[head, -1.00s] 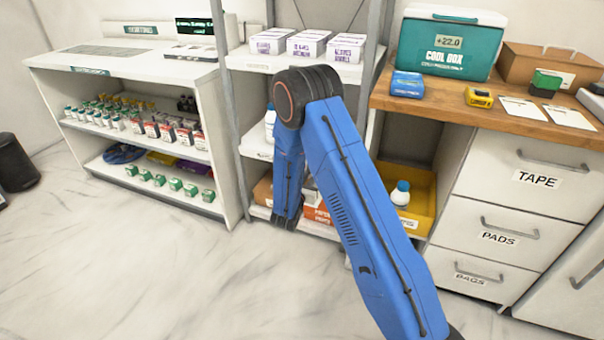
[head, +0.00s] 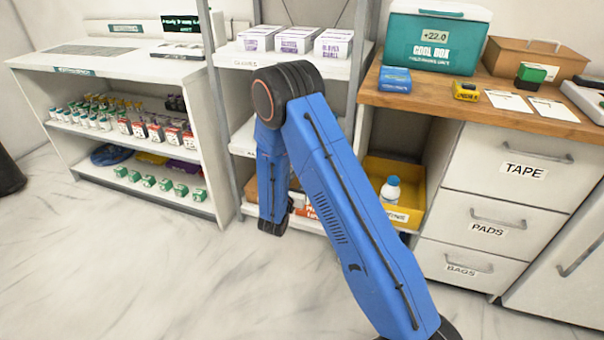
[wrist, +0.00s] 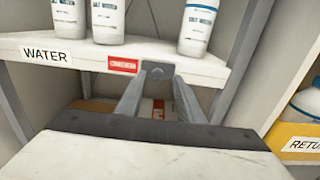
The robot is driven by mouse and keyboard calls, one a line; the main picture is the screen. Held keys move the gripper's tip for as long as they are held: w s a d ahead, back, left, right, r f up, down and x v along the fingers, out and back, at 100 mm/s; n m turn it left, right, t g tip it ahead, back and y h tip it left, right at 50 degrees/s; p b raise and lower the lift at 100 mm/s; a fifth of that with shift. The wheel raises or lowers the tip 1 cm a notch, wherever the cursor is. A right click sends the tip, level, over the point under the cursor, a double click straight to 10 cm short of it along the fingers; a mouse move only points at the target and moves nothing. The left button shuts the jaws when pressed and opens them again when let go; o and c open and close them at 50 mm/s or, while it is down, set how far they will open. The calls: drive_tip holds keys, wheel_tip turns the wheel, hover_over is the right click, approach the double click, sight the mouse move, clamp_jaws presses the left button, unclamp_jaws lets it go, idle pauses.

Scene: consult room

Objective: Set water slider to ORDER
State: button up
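In the wrist view, a shelf edge carries a white WATER label (wrist: 46,54). To its right is a small red tag (wrist: 122,65) with white lettering too small to read; it appears to be part of the water slider. A grey tab (wrist: 158,70) with a round mark sits on the edge just right of the red tag. My gripper (wrist: 160,82) points at this edge, its two grey fingers apart and their tips at either side of the tab. I cannot tell whether they touch it. In the head view my blue arm hides the gripper and slider.
White bottles (wrist: 108,18) stand on the shelf above the label. A yellow returns bin (head: 408,190) holding a bottle (head: 390,189) is to the right. A wooden counter (head: 440,101) with drawers and a white shelf unit (head: 215,140) flank the rack. Floor in front is clear.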

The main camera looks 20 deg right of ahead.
drive_tip(key=v, duration=1.3)
drive_tip(key=shift+s+a, duration=0.2)
drive_tip(key=shift+s, duration=0.15)
drive_tip(key=s+d+r+m+g+h, duration=0.2)
drive_tip(key=s+d+r+m+g, duration=1.1)
drive_tip(key=s+d+r+m, duration=0.55)
drive_tip(key=s+r+m+g+y, duration=0.2)
drive_tip(key=s+m+y, duration=0.35)
drive_tip(key=s, duration=0.65)
drive_tip(key=s+a+r+m+t+y, duration=0.4)
drive_tip(key=s+a+r+t+y, duration=0.1)
drive_tip(key=s+a+y, duration=0.2)
drive_tip(key=shift+s+a+r+m, duration=0.2)
drive_tip(key=shift+s+r+m, duration=0.1)
drive_tip(key=shift+r+m, duration=0.1)
